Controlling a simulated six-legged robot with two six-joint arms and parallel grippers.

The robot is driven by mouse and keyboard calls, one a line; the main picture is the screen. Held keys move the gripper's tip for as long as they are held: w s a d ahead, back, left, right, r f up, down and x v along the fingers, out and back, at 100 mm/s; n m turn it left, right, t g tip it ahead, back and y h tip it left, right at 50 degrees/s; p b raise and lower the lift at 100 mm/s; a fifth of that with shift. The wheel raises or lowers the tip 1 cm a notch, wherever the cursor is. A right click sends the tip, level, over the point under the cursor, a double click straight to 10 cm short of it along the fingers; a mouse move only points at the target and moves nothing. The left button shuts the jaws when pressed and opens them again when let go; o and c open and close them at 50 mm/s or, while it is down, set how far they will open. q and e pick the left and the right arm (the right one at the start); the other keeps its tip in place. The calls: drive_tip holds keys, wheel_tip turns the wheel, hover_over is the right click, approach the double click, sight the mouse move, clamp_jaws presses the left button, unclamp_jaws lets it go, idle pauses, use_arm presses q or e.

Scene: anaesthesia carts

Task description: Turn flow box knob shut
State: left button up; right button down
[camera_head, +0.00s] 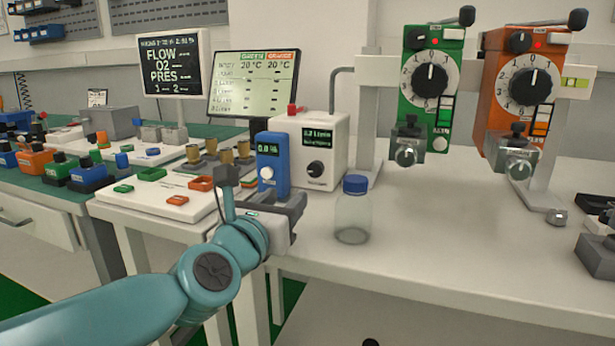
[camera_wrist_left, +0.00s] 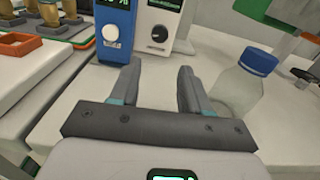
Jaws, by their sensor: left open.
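The flow box is a white box (camera_head: 337,139) with a small green-lit display and a black knob (camera_head: 316,169) on its front, standing on the white bench. The same black knob shows in the left wrist view (camera_wrist_left: 160,33), ahead of my fingers. My left gripper (camera_wrist_left: 155,80) is open and empty, with its two fingers pointing toward the blue meter and the flow box, apart from both. In the head view my left gripper (camera_head: 290,205) is low in front of the blue meter. My right gripper is in neither view.
A blue meter (camera_head: 273,148) with a white knob stands left of the flow box. A clear bottle (camera_head: 352,215) with a blue cap stands close to the right of my gripper. Green (camera_head: 418,120) and orange (camera_head: 503,110) vaporizers hang at right.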

sight(314, 171)
use_arm(q)
drive_tip(key=p+x, duration=0.3)
drive_tip(key=x, duration=1)
drive_tip(key=shift+w, duration=0.15)
drive_tip(key=c, duration=0.8)
